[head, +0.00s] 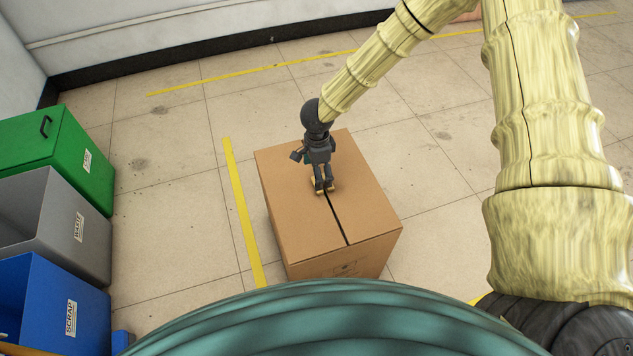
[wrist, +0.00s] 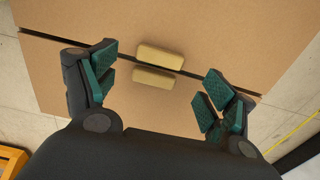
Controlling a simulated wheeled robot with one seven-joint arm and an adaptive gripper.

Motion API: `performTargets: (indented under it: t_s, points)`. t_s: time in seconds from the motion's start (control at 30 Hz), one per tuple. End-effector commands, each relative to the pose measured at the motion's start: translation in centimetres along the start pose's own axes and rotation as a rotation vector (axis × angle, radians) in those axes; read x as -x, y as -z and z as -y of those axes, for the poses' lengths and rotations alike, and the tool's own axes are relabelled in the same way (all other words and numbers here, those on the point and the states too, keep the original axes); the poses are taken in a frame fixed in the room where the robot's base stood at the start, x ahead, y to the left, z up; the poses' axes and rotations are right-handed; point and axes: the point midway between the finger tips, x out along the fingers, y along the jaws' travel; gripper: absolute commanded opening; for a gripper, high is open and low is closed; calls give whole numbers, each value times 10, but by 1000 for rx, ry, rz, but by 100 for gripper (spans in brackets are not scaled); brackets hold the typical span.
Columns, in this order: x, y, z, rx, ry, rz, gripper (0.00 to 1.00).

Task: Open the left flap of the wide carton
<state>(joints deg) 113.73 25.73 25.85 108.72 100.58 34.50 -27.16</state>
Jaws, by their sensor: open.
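The wide carton (head: 370,215) is a brown box on the floor, its top shut. A dark seam parts the left flap (head: 285,200) from the right flap (head: 365,190). My gripper (head: 324,192) points down over the seam, near the middle of the top. In the wrist view, my gripper (wrist: 160,84) is open, fingers spread to either side of two tan blocks. One block (wrist: 160,56) is on the flap beyond the seam, which appears to be the left flap; the other (wrist: 153,78) is on the nearer flap. Nothing is between the pads; whether they touch the carton cannot be told.
Green (head: 75,160), grey (head: 75,225) and blue (head: 60,300) bins stand at the left. A yellow floor line (head: 243,215) runs between them and the carton. The tiled floor around the carton is clear. A wall (head: 190,35) closes the back.

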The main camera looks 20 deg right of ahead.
Motion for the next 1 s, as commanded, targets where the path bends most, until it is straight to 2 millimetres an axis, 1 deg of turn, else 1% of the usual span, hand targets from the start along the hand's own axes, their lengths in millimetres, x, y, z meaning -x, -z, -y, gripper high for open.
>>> performTargets:
  t_s: [0.03,0.1,0.3,0.5,0.77,0.8,0.87,1.0]
  points:
    - [-10,0,0,0,0,-1,84]
    - [-21,-1,0,0,-1,-1,84]
    - [-43,-2,1,3,0,-1,84]
    - [-52,-2,1,4,1,0,84]
    - [-53,-3,1,4,1,0,84]
    - [-53,-3,1,4,1,0,80]
    - [-53,-3,1,4,1,0,69]
    - [-53,-3,1,4,1,0,44]
